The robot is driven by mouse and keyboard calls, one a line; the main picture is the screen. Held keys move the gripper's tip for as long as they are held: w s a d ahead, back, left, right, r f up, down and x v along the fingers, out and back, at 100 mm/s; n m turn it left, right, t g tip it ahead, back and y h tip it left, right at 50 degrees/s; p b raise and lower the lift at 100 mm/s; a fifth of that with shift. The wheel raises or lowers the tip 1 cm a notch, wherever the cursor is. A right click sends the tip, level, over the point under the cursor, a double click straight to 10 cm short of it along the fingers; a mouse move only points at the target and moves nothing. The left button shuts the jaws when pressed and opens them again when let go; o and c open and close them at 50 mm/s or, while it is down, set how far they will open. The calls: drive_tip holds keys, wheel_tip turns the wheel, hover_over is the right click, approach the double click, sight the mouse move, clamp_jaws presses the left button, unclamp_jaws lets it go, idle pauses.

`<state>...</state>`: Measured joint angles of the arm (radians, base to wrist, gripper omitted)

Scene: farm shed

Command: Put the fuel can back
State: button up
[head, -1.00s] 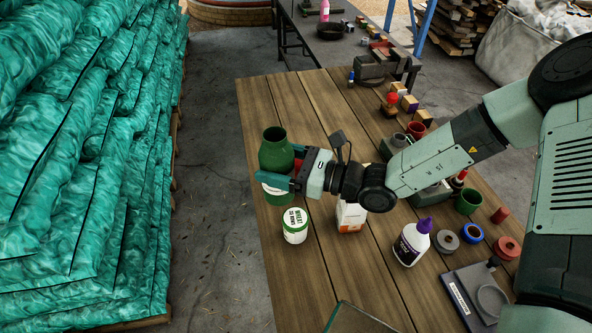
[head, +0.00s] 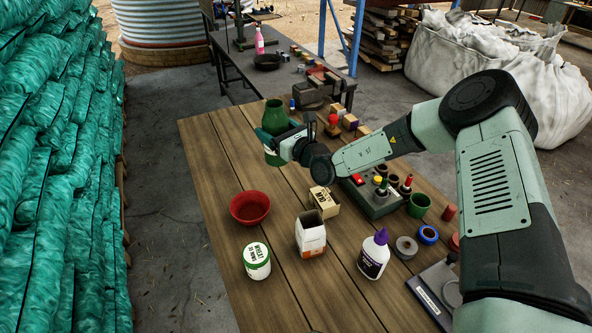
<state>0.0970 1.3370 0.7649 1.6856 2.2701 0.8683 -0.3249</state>
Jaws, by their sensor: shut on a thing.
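My gripper (head: 270,141) is shut on a green can (head: 274,117) in the head view. The can has a narrower neck, a wide dark mouth and a pale band low on its body, partly covered by the jaws. It is upright near the far left part of the wooden table (head: 228,160). I cannot tell whether its base touches the table. No other thing in view looks like a fuel can.
A red bowl (head: 250,221), white tin (head: 257,261), open carton (head: 310,240), cardboard box (head: 324,201) and purple-capped bottle (head: 374,254) stand nearer. A control box (head: 371,201) and small blocks (head: 349,121) are to the right. Dark bench (head: 283,73) lies beyond.

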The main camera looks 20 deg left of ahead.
drive_tip(key=w+d+m+t+h, duration=0.2)
drive_tip(key=w+d+m+t, duration=0.1)
drive_tip(key=w, duration=0.5)
wheel_tip(320, 180, down, 10)
drive_tip(key=shift+t+h, duration=0.3)
drive_tip(key=shift+s+d, duration=0.1)
drive_tip(key=shift+f, duration=0.1)
drive_tip(key=o, duration=1.2)
drive_tip(key=v, duration=0.7)
drive_tip(key=shift+s+d+r, duration=0.2)
drive_tip(key=shift+d+r, duration=0.05)
